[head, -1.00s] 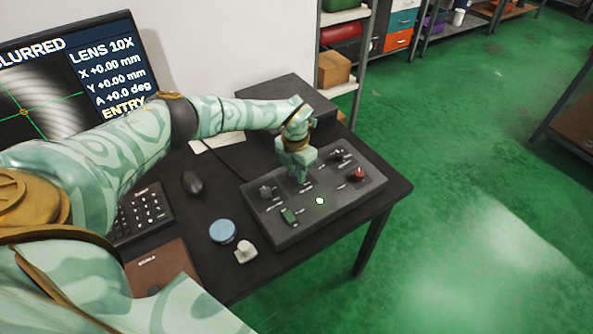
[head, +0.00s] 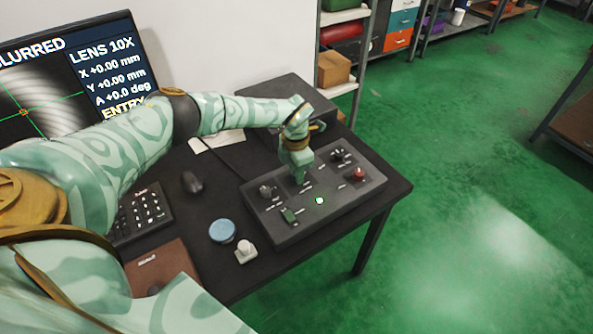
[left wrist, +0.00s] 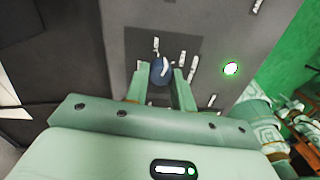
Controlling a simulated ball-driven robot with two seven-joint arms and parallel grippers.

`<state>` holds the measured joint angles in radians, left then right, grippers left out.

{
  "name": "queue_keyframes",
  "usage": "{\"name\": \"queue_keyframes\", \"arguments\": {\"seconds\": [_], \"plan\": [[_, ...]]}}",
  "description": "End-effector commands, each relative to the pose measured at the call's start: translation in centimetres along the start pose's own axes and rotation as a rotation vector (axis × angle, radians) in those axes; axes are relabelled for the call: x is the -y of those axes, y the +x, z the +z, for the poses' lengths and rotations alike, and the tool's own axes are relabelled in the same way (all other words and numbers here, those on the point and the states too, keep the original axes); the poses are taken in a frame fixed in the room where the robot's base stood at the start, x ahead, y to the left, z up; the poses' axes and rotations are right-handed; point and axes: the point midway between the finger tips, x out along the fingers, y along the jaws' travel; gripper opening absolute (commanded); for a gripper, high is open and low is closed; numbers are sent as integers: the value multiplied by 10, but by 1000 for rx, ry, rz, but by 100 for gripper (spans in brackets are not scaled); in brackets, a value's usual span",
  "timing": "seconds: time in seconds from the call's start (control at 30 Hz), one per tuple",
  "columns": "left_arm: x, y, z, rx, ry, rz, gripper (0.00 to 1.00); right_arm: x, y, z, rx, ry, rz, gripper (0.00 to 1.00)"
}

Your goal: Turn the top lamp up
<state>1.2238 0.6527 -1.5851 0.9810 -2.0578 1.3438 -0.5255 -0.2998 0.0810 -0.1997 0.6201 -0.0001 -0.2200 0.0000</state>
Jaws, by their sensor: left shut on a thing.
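A dark control panel (head: 350,200) lies on the black table, with several knobs and switches. My left gripper (head: 299,178) points down at the middle of its back part. In the left wrist view, the fingers (left wrist: 162,75) are shut on a dark round knob (left wrist: 160,69) with a pale mark on top. In the head view the hand hides this knob. The labels are too small to read, so I cannot tell which one is the top lamp. A small lit green-white light (head: 320,201) shows on the panel. My right gripper is not in view.
A monitor (head: 70,75) reads "BLURRED".

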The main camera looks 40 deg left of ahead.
Motion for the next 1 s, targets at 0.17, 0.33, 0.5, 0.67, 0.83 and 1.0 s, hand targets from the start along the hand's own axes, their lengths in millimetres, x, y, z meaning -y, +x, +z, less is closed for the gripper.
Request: {"name": "queue_keyframes", "arguments": {"seconds": [0.17, 0.33, 0.5, 0.67, 0.83, 1.0], "plan": [[-1, -1, 0, 2, -1, 1, 41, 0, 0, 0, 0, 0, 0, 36], [0, 0, 0, 1, -1, 1, 46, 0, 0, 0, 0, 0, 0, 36], [0, -3, 0, 1, -1, 1, 46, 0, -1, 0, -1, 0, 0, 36], [-1, -26, 0, 4, -1, 2, 46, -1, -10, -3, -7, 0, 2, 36], [-1, -74, 1, 7, -1, 4, 46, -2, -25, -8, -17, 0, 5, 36], [-1, -118, 1, 5, -1, 3, 46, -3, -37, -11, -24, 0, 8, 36]]}}
